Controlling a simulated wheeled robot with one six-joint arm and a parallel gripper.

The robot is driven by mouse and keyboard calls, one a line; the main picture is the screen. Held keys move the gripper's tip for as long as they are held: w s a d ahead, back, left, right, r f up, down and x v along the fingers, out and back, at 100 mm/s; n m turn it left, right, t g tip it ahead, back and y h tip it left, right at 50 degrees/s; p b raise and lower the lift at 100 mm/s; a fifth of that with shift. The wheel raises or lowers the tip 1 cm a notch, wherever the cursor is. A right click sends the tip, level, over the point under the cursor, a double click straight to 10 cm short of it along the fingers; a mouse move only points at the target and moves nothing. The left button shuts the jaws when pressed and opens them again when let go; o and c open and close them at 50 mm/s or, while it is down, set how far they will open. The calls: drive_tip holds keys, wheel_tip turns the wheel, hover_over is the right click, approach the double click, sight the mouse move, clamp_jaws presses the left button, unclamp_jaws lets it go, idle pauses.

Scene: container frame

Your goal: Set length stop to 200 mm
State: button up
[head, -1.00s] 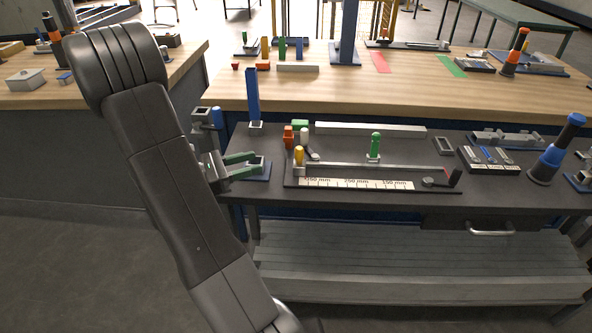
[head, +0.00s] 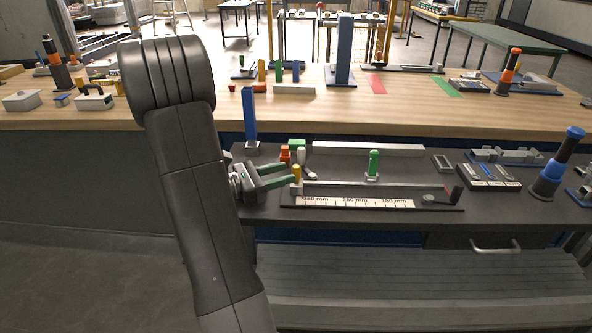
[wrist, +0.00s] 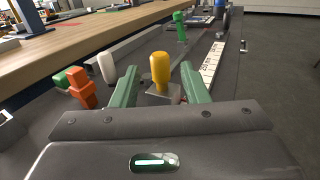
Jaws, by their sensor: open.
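The length-stop rail (head: 330,184) lies on the dark bench shelf, with a white scale strip (head: 357,203) in front marked 250 mm and 150 mm. A yellow handle (head: 296,173) stands upright on a grey block (wrist: 162,95) at the rail's left end. A green handle (head: 373,163) stands farther right along the rail, between the 250 and 150 labels. My gripper (head: 292,175) is open at the left end. In the wrist view its green fingers lie either side of the yellow handle (wrist: 160,70), with gaps visible. The wrist view also shows the green handle (wrist: 180,28).
Left of the rail, behind the yellow handle, stand an orange-red block (head: 285,154) and a white handle (head: 301,156). A blue post (head: 249,115) rises near my gripper. A long grey bar (head: 370,148) lies behind.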

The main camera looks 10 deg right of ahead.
sight(296, 170)
drive_tip(key=shift+w+d, duration=0.25)
drive_tip(key=shift+d, duration=0.85)
drive_tip(key=shift+w+d, duration=0.2)
drive_tip(key=shift+d, duration=0.9)
clamp_jaws()
